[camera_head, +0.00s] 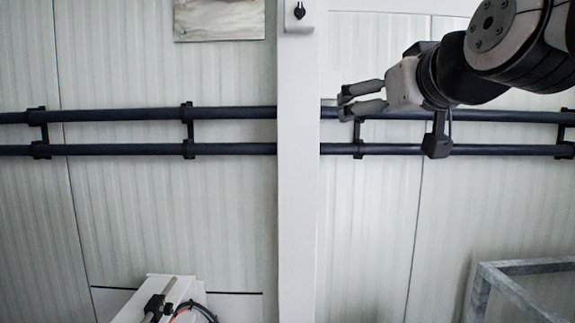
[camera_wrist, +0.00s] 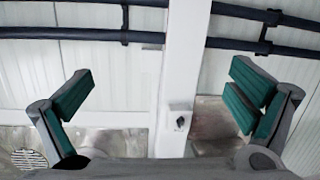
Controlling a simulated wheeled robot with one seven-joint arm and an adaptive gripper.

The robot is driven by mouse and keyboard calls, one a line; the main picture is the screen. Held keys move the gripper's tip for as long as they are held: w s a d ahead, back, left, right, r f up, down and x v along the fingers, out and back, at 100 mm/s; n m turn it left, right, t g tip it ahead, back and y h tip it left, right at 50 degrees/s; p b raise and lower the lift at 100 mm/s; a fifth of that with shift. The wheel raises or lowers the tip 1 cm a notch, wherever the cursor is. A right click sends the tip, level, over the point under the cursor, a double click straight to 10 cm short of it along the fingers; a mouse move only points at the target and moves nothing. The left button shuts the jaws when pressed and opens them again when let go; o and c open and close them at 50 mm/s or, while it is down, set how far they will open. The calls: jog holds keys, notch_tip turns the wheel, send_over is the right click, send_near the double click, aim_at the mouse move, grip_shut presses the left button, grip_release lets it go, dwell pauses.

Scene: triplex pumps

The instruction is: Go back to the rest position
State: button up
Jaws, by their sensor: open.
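My gripper (camera_head: 347,102) is in the upper right of the head view, at the end of my arm, pointing left. It lies in front of the wall pipes in the picture. In the wrist view its two fingers with green pads (camera_wrist: 160,98) stand wide apart. Nothing is between them, so it is open and empty. The wrist view looks toward a white post (camera_wrist: 183,75) and the wall.
Two dark horizontal pipes (camera_head: 110,115) run along the white panel wall (camera_head: 150,220). A white post (camera_head: 297,200) stands in the middle. A grey metal frame (camera_head: 510,280) is at lower right. A white machine part (camera_head: 150,300) with a cable is at lower left.

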jog(key=s+d+f+m+g, duration=0.1)
jog(key=s+f+g, duration=0.4)
jog(key=s+f, duration=0.5)
jog(key=s+d+f+m+g+h, duration=0.1)
jog(key=s+d+f+g, duration=0.2)
jog(key=s+f, duration=0.8)
notch_tip(320, 180, down, 8)
jog(key=shift+s+r+g+h, duration=0.1)
jog(key=shift+s+g+h, duration=0.2)
jog(key=shift+g, duration=0.9)
jog(key=shift+w, duration=0.1)
